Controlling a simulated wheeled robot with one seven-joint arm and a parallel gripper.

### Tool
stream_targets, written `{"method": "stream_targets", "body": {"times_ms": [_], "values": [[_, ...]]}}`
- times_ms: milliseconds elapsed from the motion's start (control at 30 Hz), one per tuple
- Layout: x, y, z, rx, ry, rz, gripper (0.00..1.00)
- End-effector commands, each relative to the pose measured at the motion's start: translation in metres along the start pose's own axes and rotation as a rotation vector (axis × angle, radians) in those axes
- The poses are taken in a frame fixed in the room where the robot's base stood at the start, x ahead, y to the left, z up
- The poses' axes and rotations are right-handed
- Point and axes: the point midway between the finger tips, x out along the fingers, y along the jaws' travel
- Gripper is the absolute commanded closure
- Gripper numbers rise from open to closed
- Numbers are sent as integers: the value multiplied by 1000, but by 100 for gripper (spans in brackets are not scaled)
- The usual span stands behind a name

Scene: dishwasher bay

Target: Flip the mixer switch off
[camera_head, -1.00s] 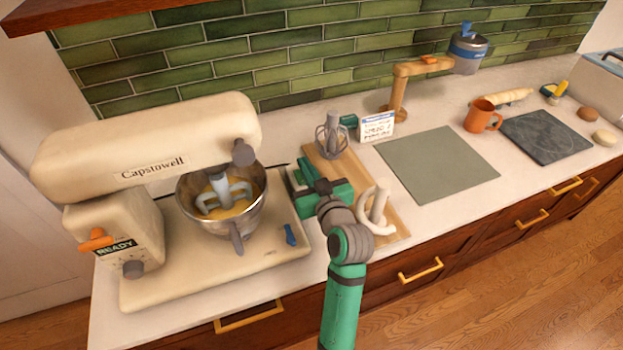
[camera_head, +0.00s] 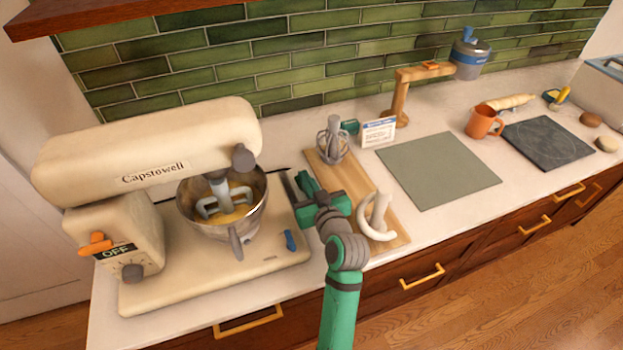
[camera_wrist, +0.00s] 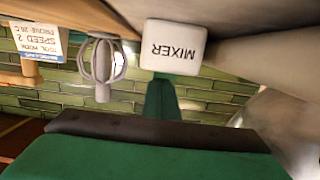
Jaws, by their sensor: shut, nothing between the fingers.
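The cream stand mixer (camera_head: 150,155) stands at the left of the counter, its front display (camera_head: 115,250) reading "OFF". My gripper (camera_head: 300,188) is shut and empty, right of the mixer bowl (camera_head: 245,225). In the wrist view its green fingers (camera_wrist: 160,97) point towards the white block; whether they touch it I cannot tell.
A wooden board (camera_head: 395,238) with a whisk (camera_head: 333,145) and a white dough hook (camera_head: 378,215) lies right of my gripper. A printed card (camera_head: 379,132) stands behind. A green-grey mat (camera_head: 437,172) lies clear farther right. A blue tab (camera_head: 290,240) is on the mixer base.

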Motion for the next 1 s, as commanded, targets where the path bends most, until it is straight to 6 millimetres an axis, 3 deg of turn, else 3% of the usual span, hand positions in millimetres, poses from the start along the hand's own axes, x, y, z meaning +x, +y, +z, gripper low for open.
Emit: {"method": "stream_targets", "body": {"times_ms": [333,567,1000], "values": [[0,0,-7,-3,3,-1,100],[1,-8,-41,-6,5,-12,100],[-77,-5,-55,-2,1,-6,100]]}}
